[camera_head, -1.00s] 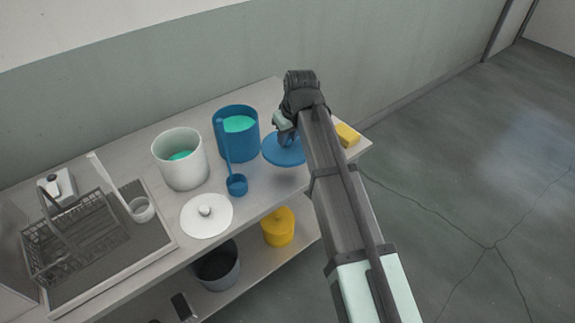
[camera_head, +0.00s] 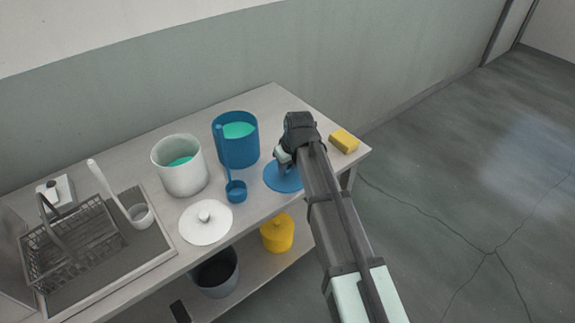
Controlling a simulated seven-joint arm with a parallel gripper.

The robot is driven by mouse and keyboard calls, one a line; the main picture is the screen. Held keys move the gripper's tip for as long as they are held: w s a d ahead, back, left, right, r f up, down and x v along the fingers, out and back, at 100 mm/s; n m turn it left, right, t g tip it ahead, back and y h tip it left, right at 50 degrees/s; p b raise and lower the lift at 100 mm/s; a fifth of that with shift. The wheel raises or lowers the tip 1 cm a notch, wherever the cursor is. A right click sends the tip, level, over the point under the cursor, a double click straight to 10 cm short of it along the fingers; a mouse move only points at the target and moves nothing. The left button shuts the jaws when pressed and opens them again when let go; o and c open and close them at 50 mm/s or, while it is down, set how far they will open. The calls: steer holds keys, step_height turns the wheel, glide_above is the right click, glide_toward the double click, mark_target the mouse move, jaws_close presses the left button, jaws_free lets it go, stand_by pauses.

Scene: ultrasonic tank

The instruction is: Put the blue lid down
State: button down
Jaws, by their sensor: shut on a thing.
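The blue lid (camera_head: 279,178) is a flat round disc at the right part of the table, to the right of the blue pot (camera_head: 236,143). My gripper (camera_head: 285,158) is above the lid, shut on it from the top. My gripper and arm hide the lid's right side and its knob. The lid looks level and is at or very near the table top (camera_head: 262,103); I cannot tell whether it touches.
A blue ladle (camera_head: 236,191) is left of the lid. A yellow sponge (camera_head: 344,141) lies to its right by the table edge. A white pot (camera_head: 180,166), white lid (camera_head: 206,222) and wire basket (camera_head: 75,240) stand further left. A yellow container (camera_head: 277,233) is on the lower shelf.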

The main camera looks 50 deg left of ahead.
steer(key=shift+f, duration=0.2)
steer(key=c, duration=0.8)
jaws_free()
steer(key=shift+r, duration=0.2)
steer(key=v, duration=1.2)
